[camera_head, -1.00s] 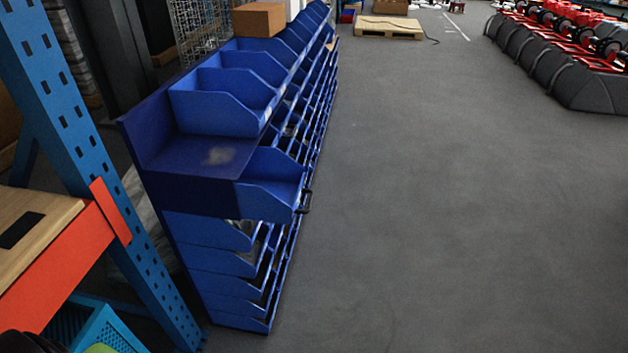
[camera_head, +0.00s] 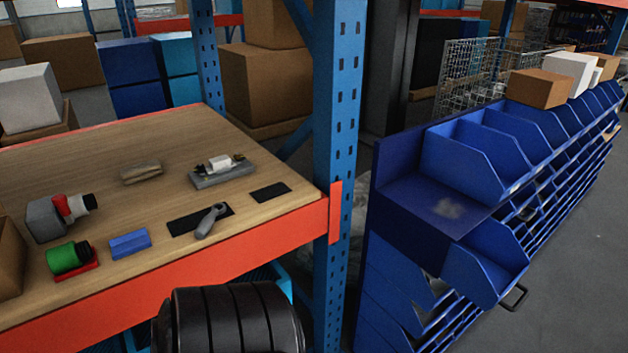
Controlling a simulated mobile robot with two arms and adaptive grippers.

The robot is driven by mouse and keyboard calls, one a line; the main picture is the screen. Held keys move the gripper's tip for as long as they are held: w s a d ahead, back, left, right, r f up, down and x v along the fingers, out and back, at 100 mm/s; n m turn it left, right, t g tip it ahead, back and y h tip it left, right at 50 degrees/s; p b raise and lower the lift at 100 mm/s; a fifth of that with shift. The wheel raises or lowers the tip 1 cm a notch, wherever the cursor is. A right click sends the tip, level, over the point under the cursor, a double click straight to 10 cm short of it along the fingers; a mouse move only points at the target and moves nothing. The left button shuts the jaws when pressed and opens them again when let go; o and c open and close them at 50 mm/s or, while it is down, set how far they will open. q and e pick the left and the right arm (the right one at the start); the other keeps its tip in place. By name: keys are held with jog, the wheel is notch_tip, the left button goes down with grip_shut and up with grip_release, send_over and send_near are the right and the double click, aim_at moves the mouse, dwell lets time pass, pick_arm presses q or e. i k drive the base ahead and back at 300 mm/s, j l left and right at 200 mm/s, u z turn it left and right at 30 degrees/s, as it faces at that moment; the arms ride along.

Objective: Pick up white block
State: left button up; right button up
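Several white things show, and I cannot tell which one is the white block. A large white box (camera_head: 30,97) sits on a brown box at the left. Another white box (camera_head: 570,74) stands on top of the blue bin rack at the right. A small white piece (camera_head: 221,163) with dark parts lies on a grey plate on the wooden tabletop. Neither of my grippers is in view.
The wooden tabletop (camera_head: 160,212) holds a blue block (camera_head: 130,244), a green cylinder part (camera_head: 66,258), a grey-red part (camera_head: 50,217) and a grey tool (camera_head: 210,221). A blue upright (camera_head: 340,130) separates it from the bin rack (camera_head: 400,240). Grey floor (camera_head: 585,290) is clear at right.

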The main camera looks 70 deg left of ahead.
aim_at(222, 162)
jog(key=u, duration=2.7)
